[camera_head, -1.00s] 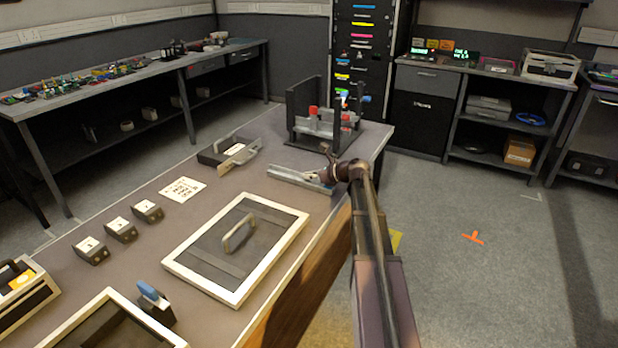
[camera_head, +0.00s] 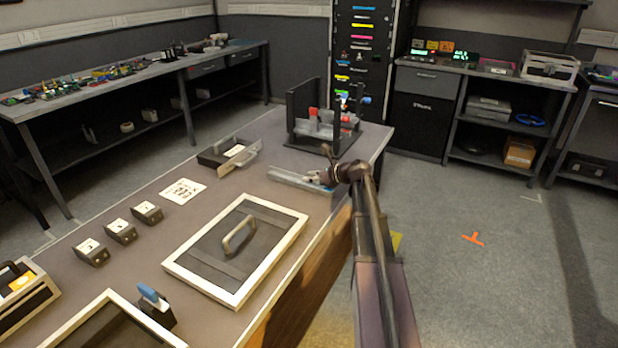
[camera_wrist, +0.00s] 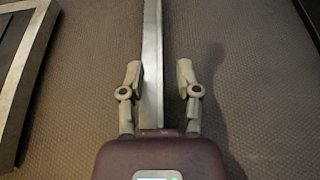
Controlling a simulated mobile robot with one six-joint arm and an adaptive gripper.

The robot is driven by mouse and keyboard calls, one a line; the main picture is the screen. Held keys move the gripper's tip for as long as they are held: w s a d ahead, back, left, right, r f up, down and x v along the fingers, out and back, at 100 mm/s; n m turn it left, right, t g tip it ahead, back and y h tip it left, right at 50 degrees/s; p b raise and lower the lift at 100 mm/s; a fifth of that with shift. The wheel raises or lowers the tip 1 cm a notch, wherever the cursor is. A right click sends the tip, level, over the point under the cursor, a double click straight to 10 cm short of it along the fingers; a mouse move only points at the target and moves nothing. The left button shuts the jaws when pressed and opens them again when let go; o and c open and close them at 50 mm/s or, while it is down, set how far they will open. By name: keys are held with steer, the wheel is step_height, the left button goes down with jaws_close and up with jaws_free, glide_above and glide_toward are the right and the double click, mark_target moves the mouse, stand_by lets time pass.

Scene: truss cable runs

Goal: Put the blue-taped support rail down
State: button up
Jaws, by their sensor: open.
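A long grey metal support rail (camera_head: 290,178) lies on the table near its right edge, in front of the dark upright fixture. No blue tape can be made out on it. My gripper (camera_head: 316,178) is at the rail's right part, low over the table. In the wrist view, the rail (camera_wrist: 152,45) runs lengthwise between the two fingers of my gripper (camera_wrist: 158,72). The fingers are open, with a gap on the right side; the left finger is very close to the rail, and I cannot tell whether it touches.
A white-framed panel with a handle (camera_head: 240,234) lies nearer on the table. The dark fixture with red clamps (camera_head: 322,122) stands behind the rail. An open drawer-like tray (camera_head: 228,153) and a printed card (camera_head: 183,192) are to the left. Bare table surrounds the rail.

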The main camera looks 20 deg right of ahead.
steer(key=p+v, duration=0.4)
steer(key=v, duration=0.7)
steer(key=shift+s+d, duration=0.2)
steer(key=shift+r, duration=0.15)
stand_by(0.4)
